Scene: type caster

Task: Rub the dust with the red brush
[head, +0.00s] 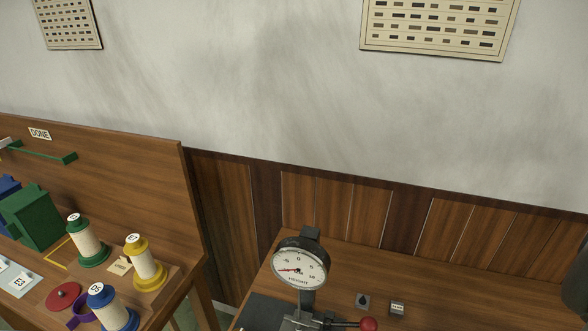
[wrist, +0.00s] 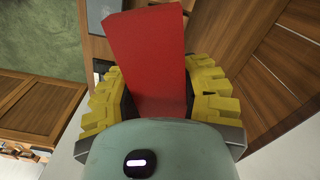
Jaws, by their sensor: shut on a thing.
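My gripper (wrist: 150,95) shows in the wrist view with yellow ridged fingers on both sides of a red block-like thing (wrist: 147,50). The fingers are shut on it, and it looks like the red brush. Its bristles are not visible. The gripper does not show clearly in the head view; only a dark shape sits at the right edge there. I cannot make out any dust in either view.
In the head view a dial gauge (head: 300,265) with a red-knobbed lever (head: 368,324) stands on the right bench (head: 440,285). Green, yellow and blue spools (head: 146,265) stand on the left bench, which has a tall back panel (head: 100,175). A gap separates the benches.

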